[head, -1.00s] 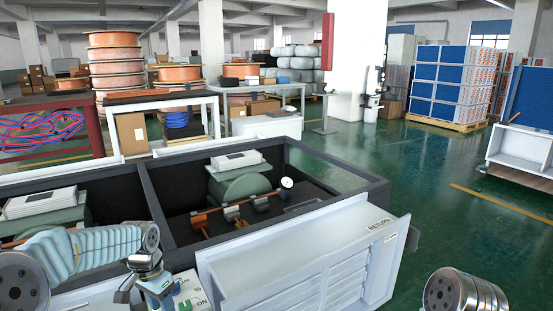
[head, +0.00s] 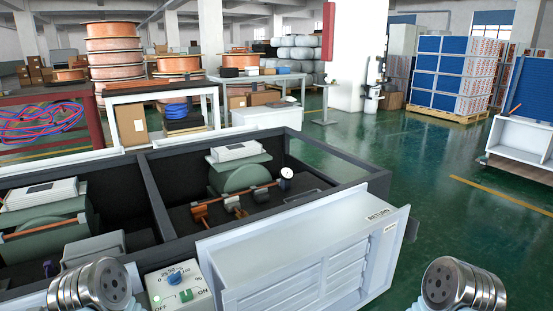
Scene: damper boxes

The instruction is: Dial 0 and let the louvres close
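The knob's exact setting is too small to read. The damper unit marked RETURN (head: 305,255) has white louvre slats (head: 290,285) in a pale frame, right of the control box. The slats look nearly flat, but I cannot tell whether they are fully closed. Only links of my arms show at the bottom left and bottom right; neither gripper is in view.
A dark open-topped case (head: 165,205) holds green drums, copper rods and a round gauge (head: 286,172) behind the damper. A white shelf unit (head: 522,150) stands at the right. Green floor (head: 450,225) is clear on the right.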

